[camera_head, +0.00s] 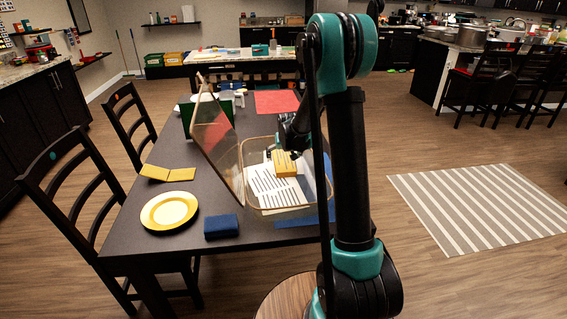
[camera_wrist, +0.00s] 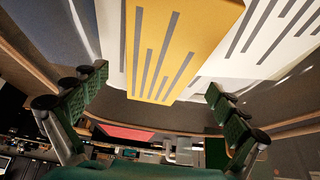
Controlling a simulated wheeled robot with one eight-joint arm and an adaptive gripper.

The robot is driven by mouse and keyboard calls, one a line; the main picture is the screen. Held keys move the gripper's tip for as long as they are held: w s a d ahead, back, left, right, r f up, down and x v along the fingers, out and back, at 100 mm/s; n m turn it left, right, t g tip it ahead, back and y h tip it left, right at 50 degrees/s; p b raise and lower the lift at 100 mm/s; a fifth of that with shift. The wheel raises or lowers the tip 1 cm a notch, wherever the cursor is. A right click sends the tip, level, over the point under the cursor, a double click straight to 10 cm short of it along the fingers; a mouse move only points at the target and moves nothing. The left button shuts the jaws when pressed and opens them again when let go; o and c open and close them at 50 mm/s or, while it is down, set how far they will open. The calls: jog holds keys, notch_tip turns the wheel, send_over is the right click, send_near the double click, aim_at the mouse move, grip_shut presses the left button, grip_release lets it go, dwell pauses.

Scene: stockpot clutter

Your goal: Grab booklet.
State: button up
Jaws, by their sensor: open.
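A yellow block-like item with grey stripes (camera_wrist: 175,45) lies between the fingers of my gripper (camera_wrist: 156,82) in the wrist view, with gaps on both sides. In the head view this yellow item (camera_head: 287,164) sits in a clear, open-lidded container (camera_head: 243,160), on white striped sheets (camera_head: 268,188). My gripper (camera_head: 290,147) is open just above or around it; contact cannot be seen. A yellow, open, folded booklet-like item (camera_head: 168,174) lies on the table to the left. I cannot tell which yellow item is the booklet.
The container's raised lid (camera_head: 215,140) leans up on its left side. A yellow plate (camera_head: 169,211) and a blue block (camera_head: 221,226) are on the dark table (camera_head: 150,240) near the front. A red mat (camera_head: 276,101) lies at the far end. Chairs stand along the left.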

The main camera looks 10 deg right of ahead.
jog(key=shift+x, duration=0.9)
jog(key=c, duration=1.4)
